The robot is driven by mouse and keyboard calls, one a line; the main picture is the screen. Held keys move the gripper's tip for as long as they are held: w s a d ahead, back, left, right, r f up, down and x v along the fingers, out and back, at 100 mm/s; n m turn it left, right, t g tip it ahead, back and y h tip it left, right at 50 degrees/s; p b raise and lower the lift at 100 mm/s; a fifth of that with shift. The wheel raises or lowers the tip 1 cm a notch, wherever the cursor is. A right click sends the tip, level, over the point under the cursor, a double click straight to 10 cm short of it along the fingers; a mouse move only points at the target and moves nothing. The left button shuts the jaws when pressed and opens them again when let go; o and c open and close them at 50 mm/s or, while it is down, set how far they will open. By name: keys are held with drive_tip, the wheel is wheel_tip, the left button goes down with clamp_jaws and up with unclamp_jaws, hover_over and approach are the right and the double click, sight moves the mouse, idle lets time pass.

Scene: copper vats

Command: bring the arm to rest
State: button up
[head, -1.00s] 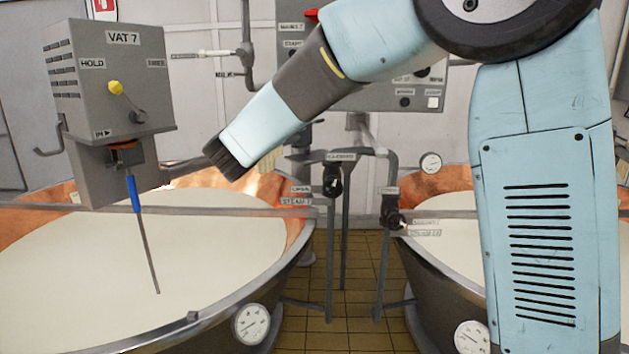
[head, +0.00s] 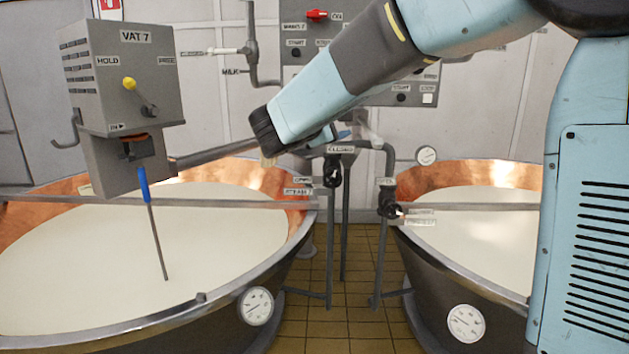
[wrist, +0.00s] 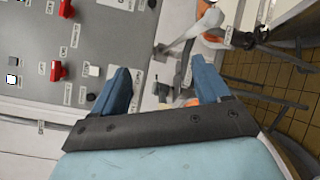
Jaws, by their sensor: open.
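My arm reaches across the upper middle of the head view, its forearm slanting down to the left in front of the wall panel. Its wrist end is above the rear rim of the left vat (head: 298,250). In the head view my gripper is mostly hidden behind the wrist; a bit of blue shows beside it. In the wrist view my gripper (wrist: 160,86) has its two blue fingers spread wide apart. Nothing is held between them; pipes and wall fittings show beyond.
A grey VAT 7 box (head: 130,75) hangs over the left vat, with a blue-handled rod (head: 153,230) below it. A right vat (head: 425,270) stands behind my arm's column. Pipes with valves (head: 332,172) rise between the vats. The control panel (head: 300,55) is behind my forearm.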

drive_tip(key=s+d+f+m+g+y, duration=0.1)
drive_tip(key=s+d+f+m+g, duration=0.25)
drive_tip(key=s+d, duration=0.45)
drive_tip(key=s+d+f+m+g+y, duration=0.1)
drive_tip(key=s+d+f+m+g, duration=0.35)
drive_tip(key=d, duration=0.65)
drive_tip(key=s+f+m+y, duration=0.2)
drive_tip(key=s+m+y, duration=0.2)
drive_tip(key=s, duration=0.5)
drive_tip(key=s+f+m+g+y, duration=0.1)
drive_tip(key=s+f+m+y, duration=0.2)
drive_tip(key=s, duration=0.6)
drive_tip(key=shift+s+a+f+m+y, duration=0.15)
drive_tip(key=shift+s+f+m+y, duration=0.15)
drive_tip(key=shift+m+y, duration=0.35)
